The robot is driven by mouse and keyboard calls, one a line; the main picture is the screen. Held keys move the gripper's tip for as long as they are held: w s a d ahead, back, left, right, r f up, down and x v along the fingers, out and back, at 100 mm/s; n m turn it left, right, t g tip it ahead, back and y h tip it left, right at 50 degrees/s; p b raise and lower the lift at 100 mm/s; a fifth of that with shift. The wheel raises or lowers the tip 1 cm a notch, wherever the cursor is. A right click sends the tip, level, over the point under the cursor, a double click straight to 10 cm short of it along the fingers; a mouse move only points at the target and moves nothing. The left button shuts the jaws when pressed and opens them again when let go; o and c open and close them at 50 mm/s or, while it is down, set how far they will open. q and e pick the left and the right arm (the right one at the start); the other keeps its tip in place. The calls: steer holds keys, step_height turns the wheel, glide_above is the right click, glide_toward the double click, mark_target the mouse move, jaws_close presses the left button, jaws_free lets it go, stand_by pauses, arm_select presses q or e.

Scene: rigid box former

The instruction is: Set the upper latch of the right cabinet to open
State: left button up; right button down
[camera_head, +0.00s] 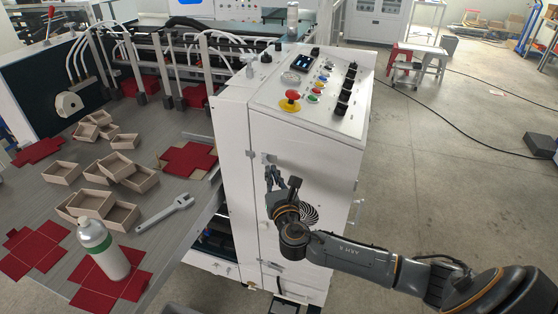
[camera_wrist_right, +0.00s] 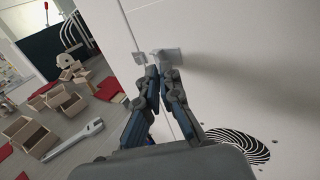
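The right cabinet (camera_head: 300,150) is a white box with a control panel on top. Its upper latch (camera_head: 268,157) is a small grey metal fitting at the door edge, just below the panel. The latch also shows in the right wrist view (camera_wrist_right: 166,54), sticking out sideways from the door seam. My right gripper (camera_head: 273,174) is in front of the door, just below the latch. In the wrist view its fingertips (camera_wrist_right: 158,71) are close together with a narrow gap, right at the latch. I cannot tell whether they touch it. My left gripper is not in view.
A lower latch (camera_head: 275,266) sits near the door's bottom. A round vent (camera_head: 309,213) and a door handle (camera_head: 357,212) are on the cabinet. Left is a table with open boxes, red sheets, a wrench (camera_head: 166,213) and a bottle (camera_head: 104,249). The floor at right is mostly clear.

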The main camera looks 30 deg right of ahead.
steer(key=w+a+m+g+h+b, duration=0.6)
steer(key=m+g+h+b, duration=0.6)
steer(key=m+g+b, duration=0.1)
steer(key=shift+r+g+h, duration=0.25)
steer(key=shift+g+h, duration=0.05)
steer(key=shift+g, duration=0.5)
steer(key=shift+r, duration=0.15)
steer(key=c, duration=1.9)
jaws_free()
steer(key=shift+o, duration=0.3)
steer(key=shift+w, duration=0.2)
steer(key=shift+s+f, duration=0.1)
steer(key=shift+f, duration=0.15)
